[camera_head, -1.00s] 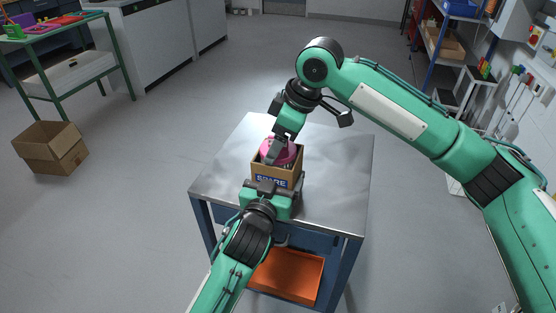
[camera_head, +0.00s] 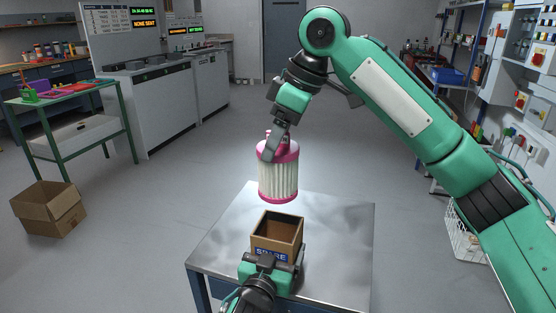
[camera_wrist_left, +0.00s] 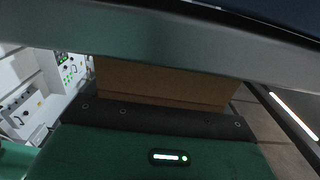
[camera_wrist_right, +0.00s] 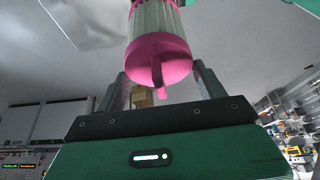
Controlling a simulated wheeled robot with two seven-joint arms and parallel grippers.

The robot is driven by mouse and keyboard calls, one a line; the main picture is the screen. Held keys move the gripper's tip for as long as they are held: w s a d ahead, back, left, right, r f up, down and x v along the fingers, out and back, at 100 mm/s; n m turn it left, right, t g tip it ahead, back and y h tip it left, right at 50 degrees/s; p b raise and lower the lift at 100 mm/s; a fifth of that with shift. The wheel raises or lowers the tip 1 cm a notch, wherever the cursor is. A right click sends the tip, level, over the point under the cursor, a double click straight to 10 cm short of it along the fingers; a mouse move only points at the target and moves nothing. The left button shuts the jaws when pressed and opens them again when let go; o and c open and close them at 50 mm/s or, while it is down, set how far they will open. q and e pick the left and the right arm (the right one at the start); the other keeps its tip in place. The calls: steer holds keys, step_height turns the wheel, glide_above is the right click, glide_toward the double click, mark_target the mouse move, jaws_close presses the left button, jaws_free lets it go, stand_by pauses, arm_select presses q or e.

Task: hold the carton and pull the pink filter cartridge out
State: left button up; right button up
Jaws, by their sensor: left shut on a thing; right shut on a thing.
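The carton (camera_head: 291,233) is an open brown box with a blue label, standing on the metal table in the head view. My left gripper (camera_head: 268,262) is shut on its near side; the carton wall (camera_wrist_left: 160,84) fills the middle of the left wrist view. The pink filter cartridge (camera_head: 279,180), white and pleated with pink end caps, hangs upright above the carton, clear of its rim. My right gripper (camera_head: 273,146) is shut on its top. In the right wrist view the cartridge's pink cap and tab (camera_wrist_right: 158,66) show between the fingers.
The metal table (camera_head: 222,242) has bare room around the carton. A cardboard box (camera_head: 48,212) lies on the floor at left. A green-framed bench (camera_head: 70,115) stands behind it. A shelf rack (camera_head: 447,80) is at right.

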stand_by(0.3)
arm_select(q)
steer(key=o, duration=1)
steer(key=shift+c, duration=0.2)
